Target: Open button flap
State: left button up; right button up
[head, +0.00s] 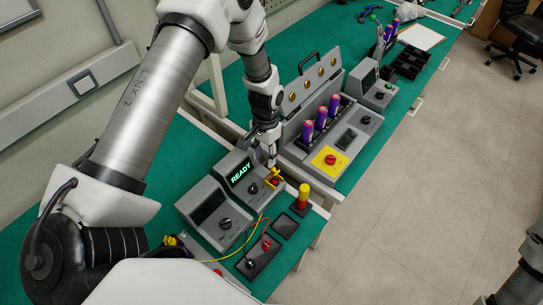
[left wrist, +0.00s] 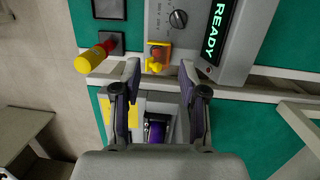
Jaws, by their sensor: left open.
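The small yellow button flap (head: 275,173) is on the front of the grey device with the green READY display (head: 241,172), beside a black knob and a red button. In the left wrist view, the yellow-orange flap (left wrist: 158,57) lies just beyond the gap between my fingertips; whether it is raised or down is unclear. My left gripper (head: 267,158) points down just behind the flap in the head view. In the left wrist view, the gripper (left wrist: 160,72) has its fingers spread apart with nothing between the tips. My right gripper's fingers do not show.
A red-and-yellow beacon (head: 303,196) stands right of the flap; it also shows in the left wrist view (left wrist: 93,57). A grey fixture with purple cylinders (head: 320,118) stands behind on the green bench. Wires and a red probe (head: 266,243) lie in front. Floor at right is open.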

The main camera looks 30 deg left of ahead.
pick_arm(q)
jog(key=f+n+h+b, duration=0.15)
jog(key=n+b, duration=0.35)
jog(key=n, duration=0.8)
jog(key=n+t+h+b, duration=0.1)
jog(key=n+h+b, duration=0.2)
jog(key=n+b, duration=0.2)
send_over(271, 174)
jog(key=shift+y, duration=0.25)
notch_tip(271, 174, down, 5)
jog(key=shift+a+f, duration=0.1)
jog(key=shift+a, duration=0.05)
jog(key=shift+f, duration=0.5)
grip_shut()
